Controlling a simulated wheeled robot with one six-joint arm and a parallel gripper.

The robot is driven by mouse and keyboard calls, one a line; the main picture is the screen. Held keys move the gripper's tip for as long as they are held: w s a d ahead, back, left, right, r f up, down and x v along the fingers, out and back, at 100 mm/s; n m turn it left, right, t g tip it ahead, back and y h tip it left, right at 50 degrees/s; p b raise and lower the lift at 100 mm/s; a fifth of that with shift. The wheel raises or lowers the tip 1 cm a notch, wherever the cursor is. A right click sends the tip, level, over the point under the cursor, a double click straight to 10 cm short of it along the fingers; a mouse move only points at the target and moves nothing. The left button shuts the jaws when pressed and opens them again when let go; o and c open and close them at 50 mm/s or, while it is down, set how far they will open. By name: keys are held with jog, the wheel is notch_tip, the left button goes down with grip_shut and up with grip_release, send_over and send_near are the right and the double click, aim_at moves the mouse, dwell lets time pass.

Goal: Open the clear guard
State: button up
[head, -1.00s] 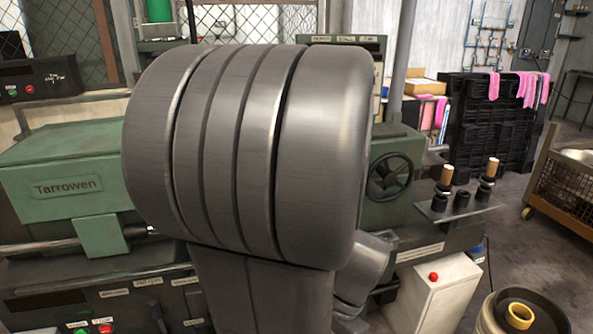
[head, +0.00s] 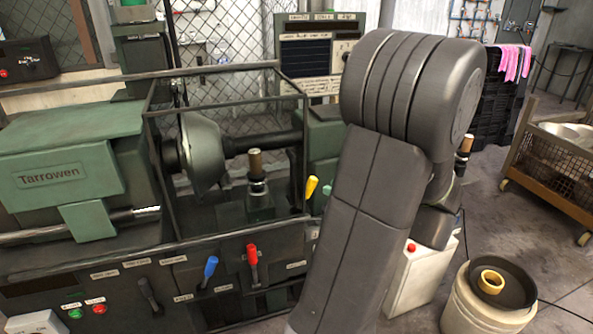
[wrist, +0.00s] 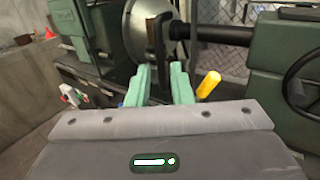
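The clear guard (head: 156,165) shows in the head view as a dark-framed, see-through box. It stands over the front of the lathe, around the metal bowl (head: 203,152), and looks closed. The guard's frame is hard to make out there, so contact cannot be told. In the head view my gripper is hidden behind my arm.
The green headstock (head: 60,155) is at left. A yellow lever (head: 311,187) sits by the guard's right side and beside my right finger in the wrist view (wrist: 208,85). Blue (head: 210,268) and red (head: 252,256) levers stick out in front. A bucket (head: 490,305) stands at lower right.

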aim_at(295, 172)
jog(key=x, duration=1.3)
jog(key=shift+p, duration=0.3)
grip_shut()
